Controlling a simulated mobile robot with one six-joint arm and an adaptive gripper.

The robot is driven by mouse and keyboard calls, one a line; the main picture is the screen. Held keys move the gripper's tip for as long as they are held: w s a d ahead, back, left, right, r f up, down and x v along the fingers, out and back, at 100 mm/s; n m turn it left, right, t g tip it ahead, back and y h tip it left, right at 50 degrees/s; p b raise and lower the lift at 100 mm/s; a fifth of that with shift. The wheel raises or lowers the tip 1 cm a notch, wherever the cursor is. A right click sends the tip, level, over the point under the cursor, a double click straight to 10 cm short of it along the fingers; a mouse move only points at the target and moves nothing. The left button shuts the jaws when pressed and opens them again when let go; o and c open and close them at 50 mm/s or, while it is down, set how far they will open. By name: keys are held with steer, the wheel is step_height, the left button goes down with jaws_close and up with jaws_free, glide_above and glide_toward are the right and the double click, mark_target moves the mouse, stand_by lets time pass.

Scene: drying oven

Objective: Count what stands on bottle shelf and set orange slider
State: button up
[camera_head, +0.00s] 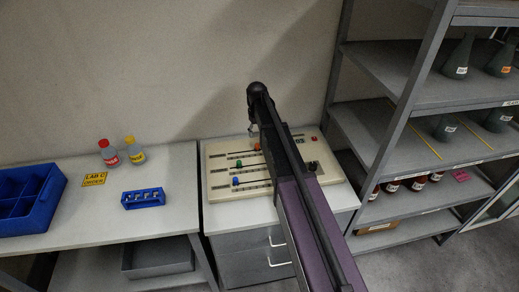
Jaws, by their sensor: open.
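The slider panel (218,147) is a beige console on a drawer cabinet, with horizontal slots. The orange slider (257,147) is in the upper slot, close to my gripper in the picture. Several dark red bottles with white labels (419,183) stand on a lower shelf (400,204) of the rack at right.
A pink object (460,176) lies beside the bottles. Flasks (458,58) stand on higher shelves. The left table holds red-capped (108,154) and yellow-capped (134,152) bottles, a blue rack (143,198), a blue bin (28,201) and a yellow sign (94,179).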

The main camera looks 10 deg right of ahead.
mark_target(257, 144)
steer(key=shift+f+b, duration=3.5)
steer(key=shift+f, duration=0.3)
steer(key=shift+c, duration=0.2)
steer(key=shift+a, duration=0.1)
jaws_close()
